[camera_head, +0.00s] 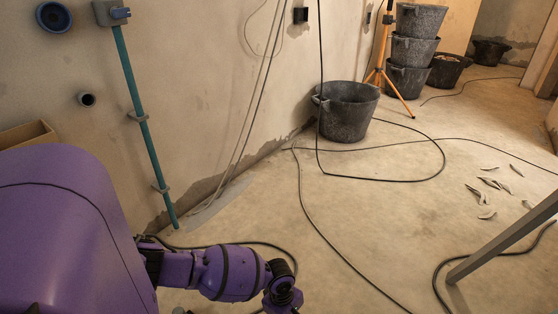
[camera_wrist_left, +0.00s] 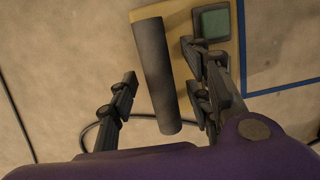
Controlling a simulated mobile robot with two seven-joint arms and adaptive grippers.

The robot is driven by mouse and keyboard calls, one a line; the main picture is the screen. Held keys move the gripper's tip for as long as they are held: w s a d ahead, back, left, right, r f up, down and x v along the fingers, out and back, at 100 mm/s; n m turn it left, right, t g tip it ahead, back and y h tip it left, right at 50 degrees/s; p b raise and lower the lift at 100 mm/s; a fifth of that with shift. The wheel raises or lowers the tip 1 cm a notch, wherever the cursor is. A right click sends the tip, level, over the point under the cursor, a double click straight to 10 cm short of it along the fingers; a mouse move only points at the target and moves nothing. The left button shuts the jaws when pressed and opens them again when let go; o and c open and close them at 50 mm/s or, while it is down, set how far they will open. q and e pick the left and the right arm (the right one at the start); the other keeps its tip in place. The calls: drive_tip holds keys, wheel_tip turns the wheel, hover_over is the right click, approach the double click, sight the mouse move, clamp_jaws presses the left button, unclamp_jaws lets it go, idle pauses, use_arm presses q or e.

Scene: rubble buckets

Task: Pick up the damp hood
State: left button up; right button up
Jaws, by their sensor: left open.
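Nothing in view can be named for certain as the damp hood. In the left wrist view a dark grey cylinder (camera_wrist_left: 158,75) lies lengthwise over a tan board (camera_wrist_left: 178,9), between the two fingers of my left gripper (camera_wrist_left: 158,60). The gripper is open, with a gap showing on the left side of the cylinder; contact on the right side is hard to tell. A green square block with a dark rim (camera_wrist_left: 212,24) sits on the board beside the right finger. In the head view my left arm shows at the bottom, its fingers out of sight. My right gripper is in neither view.
A black bucket (camera_head: 347,112) stands by the wall, with stacked buckets (camera_head: 412,52) and an orange tripod (camera_head: 377,74) behind. Black cables (camera_head: 335,262) cross the floor. Pale shards (camera_head: 486,197) lie right, near a grey bar (camera_head: 505,240). A teal pipe (camera_head: 144,135) runs down the wall.

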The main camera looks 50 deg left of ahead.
use_arm(q)
drive_tip(key=shift+f, duration=0.1)
drive_tip(key=shift+c, duration=0.6)
clamp_jaws()
